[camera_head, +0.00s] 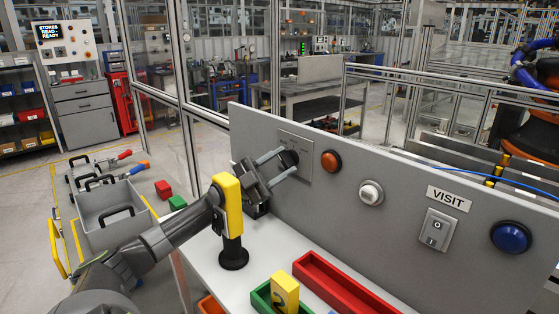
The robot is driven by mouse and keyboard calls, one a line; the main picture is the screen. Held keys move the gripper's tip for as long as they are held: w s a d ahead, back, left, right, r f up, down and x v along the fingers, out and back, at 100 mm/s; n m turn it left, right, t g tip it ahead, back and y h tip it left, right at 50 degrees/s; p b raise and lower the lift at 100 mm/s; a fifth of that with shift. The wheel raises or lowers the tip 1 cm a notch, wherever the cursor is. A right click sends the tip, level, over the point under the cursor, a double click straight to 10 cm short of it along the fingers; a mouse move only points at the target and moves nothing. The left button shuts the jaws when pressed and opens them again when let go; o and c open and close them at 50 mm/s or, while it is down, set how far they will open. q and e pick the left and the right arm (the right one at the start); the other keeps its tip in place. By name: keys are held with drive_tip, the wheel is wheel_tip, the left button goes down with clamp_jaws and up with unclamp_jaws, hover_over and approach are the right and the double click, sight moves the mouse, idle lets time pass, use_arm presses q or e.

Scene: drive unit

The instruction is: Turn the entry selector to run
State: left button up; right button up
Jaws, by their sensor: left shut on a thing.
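The entry selector (289,158) is a dark round knob on a light grey plate (303,143), at the left part of the grey upright panel (330,215). My left gripper (284,160) reaches it from the left, and its two light fingers are shut on the knob. The fingers cover part of the knob, and I cannot read its pointer or the markings on the plate. My right gripper is not in view.
An orange button (331,161), white button (371,192), VISIT rocker switch (436,231) and blue button (511,237) lie along the panel. A yellow upright thing on a black base (233,256) stands close to my left wrist. Red (335,284) and green trays sit below.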

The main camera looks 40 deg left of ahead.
use_arm(q)
drive_tip(key=shift+n, duration=0.3)
drive_tip(key=o, duration=1)
wheel_tip(320, 180, up, 10)
drive_tip(key=shift+f+b, duration=0.1)
drive_tip(key=shift+b, duration=0.2)
